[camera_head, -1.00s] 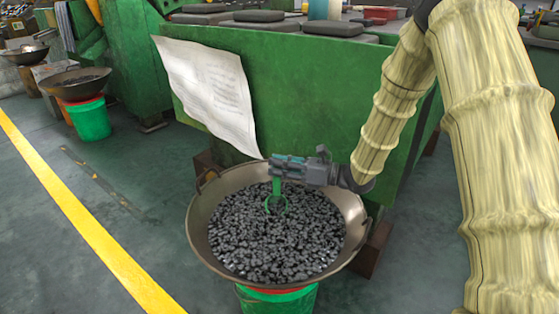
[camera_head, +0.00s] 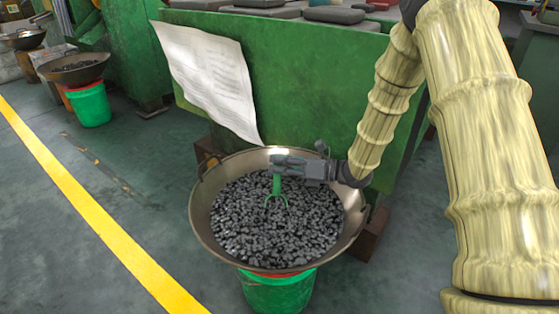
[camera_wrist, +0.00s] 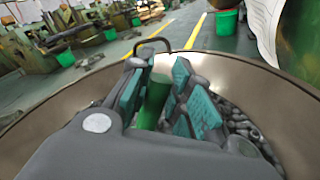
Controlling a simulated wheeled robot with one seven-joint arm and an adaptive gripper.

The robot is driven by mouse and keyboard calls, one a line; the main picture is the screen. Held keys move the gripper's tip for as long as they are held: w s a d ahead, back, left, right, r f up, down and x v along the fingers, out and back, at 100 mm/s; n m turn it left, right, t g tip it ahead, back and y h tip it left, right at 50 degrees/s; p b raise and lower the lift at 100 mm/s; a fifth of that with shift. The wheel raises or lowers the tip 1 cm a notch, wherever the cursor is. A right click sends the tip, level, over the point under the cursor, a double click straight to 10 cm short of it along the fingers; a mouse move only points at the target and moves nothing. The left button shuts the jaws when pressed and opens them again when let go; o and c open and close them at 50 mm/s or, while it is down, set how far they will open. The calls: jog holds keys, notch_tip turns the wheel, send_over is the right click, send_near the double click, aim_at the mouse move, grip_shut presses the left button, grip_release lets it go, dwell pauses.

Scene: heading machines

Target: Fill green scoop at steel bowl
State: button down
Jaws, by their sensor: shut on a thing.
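The steel bowl (camera_head: 355,238) is wide and nearly full of small dark metal pieces (camera_head: 260,235). It stands on a green bucket (camera_head: 280,292) with a red rim. My gripper (camera_head: 277,170) is over the bowl and shut on the handle of the green scoop (camera_head: 276,188). The scoop hangs down upright, and its lower end sits at or in the pieces, so how much it holds cannot be told. In the wrist view the green handle (camera_wrist: 153,101) stands between the teal finger pads, with the bowl's wall (camera_wrist: 235,80) and some pieces behind.
A green machine (camera_head: 300,75) stands close behind the bowl, with a paper sheet (camera_head: 212,82) hanging on it. Another bowl (camera_head: 72,69) on a green bucket is at the far left. The floor left of the bowl, with a yellow line (camera_head: 95,220), is clear.

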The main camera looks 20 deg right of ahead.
jog(key=w+d+r+m+g+p, duration=0.1)
jog(key=w+r+m+p, duration=0.3)
jog(key=r+p, duration=0.6)
jog(key=shift+w+d+r, duration=0.25)
jog(key=shift+w+r, duration=0.1)
jog(key=shift+r, duration=0.3)
jog(key=shift+m, duration=0.3)
dwell(0.5)
